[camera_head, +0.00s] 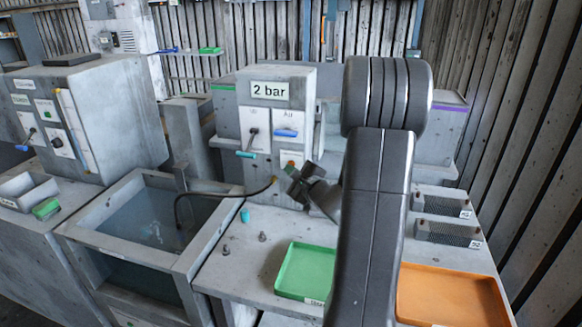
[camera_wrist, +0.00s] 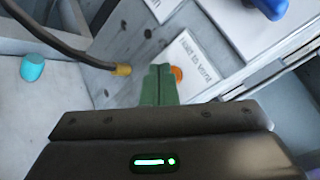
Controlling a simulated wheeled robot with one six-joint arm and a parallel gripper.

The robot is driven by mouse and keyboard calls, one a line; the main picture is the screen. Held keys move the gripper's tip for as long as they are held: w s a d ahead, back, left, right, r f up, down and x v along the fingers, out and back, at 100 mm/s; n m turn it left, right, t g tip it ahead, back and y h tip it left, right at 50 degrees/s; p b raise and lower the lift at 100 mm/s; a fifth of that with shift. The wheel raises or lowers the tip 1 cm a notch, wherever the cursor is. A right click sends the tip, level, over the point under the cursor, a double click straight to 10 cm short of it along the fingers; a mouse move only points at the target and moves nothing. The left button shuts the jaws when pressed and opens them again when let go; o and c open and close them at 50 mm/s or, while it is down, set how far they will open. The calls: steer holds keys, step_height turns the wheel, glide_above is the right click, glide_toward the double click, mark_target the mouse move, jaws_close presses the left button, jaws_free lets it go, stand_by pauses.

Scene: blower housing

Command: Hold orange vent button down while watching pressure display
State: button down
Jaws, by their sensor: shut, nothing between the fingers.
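In the head view my gripper (camera_head: 296,186) is at the lower front of the grey housing (camera_head: 246,112). The pressure display (camera_head: 269,90) on top of that front reads "2 bar".
A dark hose (camera_head: 215,193) with a brass end runs from the housing into an open tank (camera_head: 105,236). A blue-handled valve (camera_head: 287,133) sits above the button. A teal cap (camera_head: 245,215), green tray (camera_head: 306,270) and orange tray (camera_head: 450,296) are on the bench.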

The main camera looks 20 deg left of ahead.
steer(key=shift+w, duration=0.45)
stand_by(0.6)
steer(key=shift+s+b, duration=0.1)
steer(key=shift+b, duration=0.2)
stand_by(2.6)
steer(key=shift+s+b, duration=0.55)
steer(key=shift+s, duration=0.15)
steer(key=s+b, duration=0.2)
steer(key=s, duration=0.3)
steer(key=shift+d+b, duration=0.15)
steer(key=shift+b, duration=0.25)
